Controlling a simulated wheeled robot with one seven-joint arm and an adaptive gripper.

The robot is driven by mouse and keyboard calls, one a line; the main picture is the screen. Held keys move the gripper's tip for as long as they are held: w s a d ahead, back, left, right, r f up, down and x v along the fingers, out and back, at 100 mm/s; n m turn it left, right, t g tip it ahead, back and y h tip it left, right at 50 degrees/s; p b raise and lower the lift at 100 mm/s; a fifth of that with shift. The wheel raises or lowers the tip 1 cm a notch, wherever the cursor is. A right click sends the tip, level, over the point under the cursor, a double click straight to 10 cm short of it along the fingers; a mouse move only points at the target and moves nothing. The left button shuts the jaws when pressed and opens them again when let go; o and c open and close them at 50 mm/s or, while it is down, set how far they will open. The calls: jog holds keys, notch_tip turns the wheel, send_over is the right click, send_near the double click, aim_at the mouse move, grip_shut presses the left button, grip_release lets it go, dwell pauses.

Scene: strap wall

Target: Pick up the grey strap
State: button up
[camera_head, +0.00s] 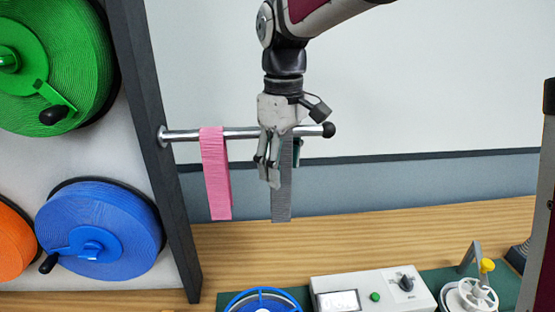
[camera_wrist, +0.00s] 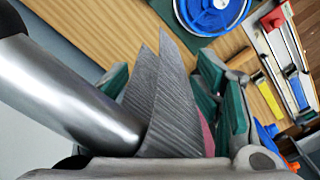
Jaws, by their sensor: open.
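The grey strap (camera_head: 282,190) hangs folded over a metal bar (camera_head: 185,135) that sticks out from a dark post. My gripper (camera_head: 271,178) points down at the bar, in front of the strap in the head view, and hides its upper part. In the wrist view the grey strap (camera_wrist: 168,105) hangs over the bar (camera_wrist: 70,95) in two tails, between the green-padded fingers of my gripper (camera_wrist: 170,90). The fingers are open, with pads on either side of the strap. I cannot tell whether a pad touches it.
A pink strap (camera_head: 216,175) hangs on the same bar to the left. The bar ends in a black knob (camera_head: 328,130). Green (camera_head: 60,60) and blue (camera_head: 100,230) reels are on the left. A white device (camera_head: 372,291) stands on the wooden bench (camera_head: 400,230) below.

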jog(key=c, duration=0.4)
dwell(0.7)
jog(key=shift+r, duration=0.1)
notch_tip(320, 180, up, 12)
jog(key=p, duration=0.5)
jog(key=shift+s+d, duration=0.1)
jog(key=shift+c, duration=1)
grip_shut()
